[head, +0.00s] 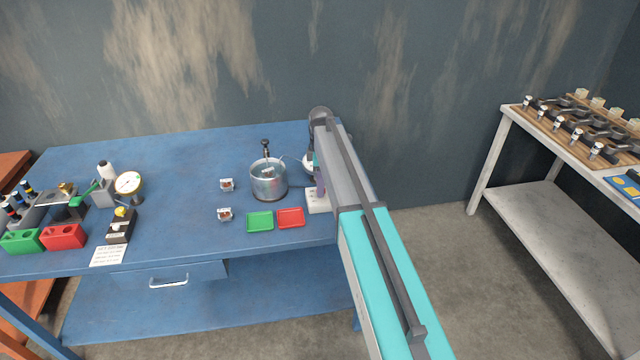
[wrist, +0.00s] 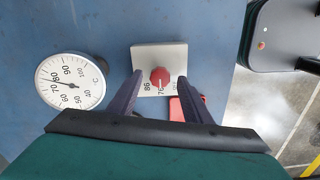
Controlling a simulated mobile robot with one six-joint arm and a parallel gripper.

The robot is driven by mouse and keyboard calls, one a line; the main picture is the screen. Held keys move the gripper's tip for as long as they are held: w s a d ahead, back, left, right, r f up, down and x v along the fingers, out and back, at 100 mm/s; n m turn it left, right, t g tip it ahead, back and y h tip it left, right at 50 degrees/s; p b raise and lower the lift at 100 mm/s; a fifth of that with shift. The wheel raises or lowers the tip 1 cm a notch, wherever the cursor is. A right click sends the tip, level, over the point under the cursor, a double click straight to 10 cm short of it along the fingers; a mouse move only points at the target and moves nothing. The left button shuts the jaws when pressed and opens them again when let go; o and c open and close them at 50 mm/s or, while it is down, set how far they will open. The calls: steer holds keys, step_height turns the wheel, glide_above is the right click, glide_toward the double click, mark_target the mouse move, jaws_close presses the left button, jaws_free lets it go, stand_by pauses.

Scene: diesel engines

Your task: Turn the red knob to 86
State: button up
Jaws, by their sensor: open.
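The red knob (wrist: 160,77) sits on a pale square plate (wrist: 145,55) in the wrist view. Labels 86 and 76 show below the knob, with a third label at the right partly hidden by a finger. The knob's pale mark appears to face down toward 76. My gripper (wrist: 159,76) is open, with one finger on each side of the knob and a gap on both sides. In the head view the plate (head: 316,208) shows under my arm, and the knob is hidden there.
A round dial thermometer (wrist: 70,81) is left of the plate, its needle between 70 and 80. A metal pot (head: 268,184), a green tray (head: 260,221) and a red tray (head: 291,217) stand nearby on the blue bench (head: 180,235). A dial gauge (head: 129,184) is farther left.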

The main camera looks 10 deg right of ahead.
steer(key=shift+f, duration=0.45)
steer(key=shift+c, duration=0.6)
steer(key=c, duration=0.9)
steer(key=shift+c, duration=0.2)
